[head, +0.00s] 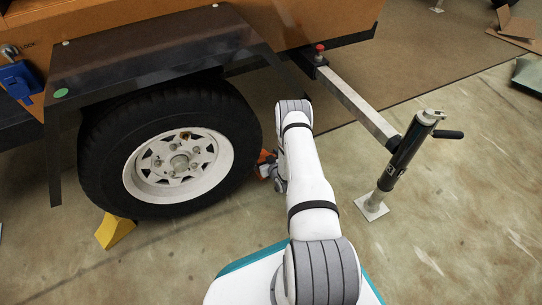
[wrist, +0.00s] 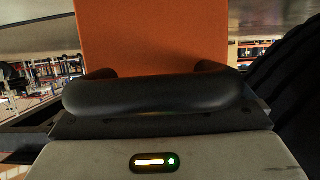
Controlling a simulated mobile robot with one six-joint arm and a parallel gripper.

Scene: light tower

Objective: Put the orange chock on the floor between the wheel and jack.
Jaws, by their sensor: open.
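The orange chock (head: 264,158) shows in the head view as a small patch beside the right side of the black wheel (head: 178,150), mostly hidden behind my arm. In the wrist view an orange face of the chock (wrist: 150,35) fills the upper middle, directly in front of my gripper (wrist: 152,95). My gripper (head: 279,182) is low by the chock in the head view. It is open; whether it touches the chock I cannot tell. The jack (head: 408,155) stands upright to the right of my arm, its foot plate on the floor.
A yellow chock (head: 115,230) lies at the wheel's left side. The trailer's fender (head: 150,55) overhangs the wheel. A grey bar (head: 355,105) runs from the trailer to the jack.

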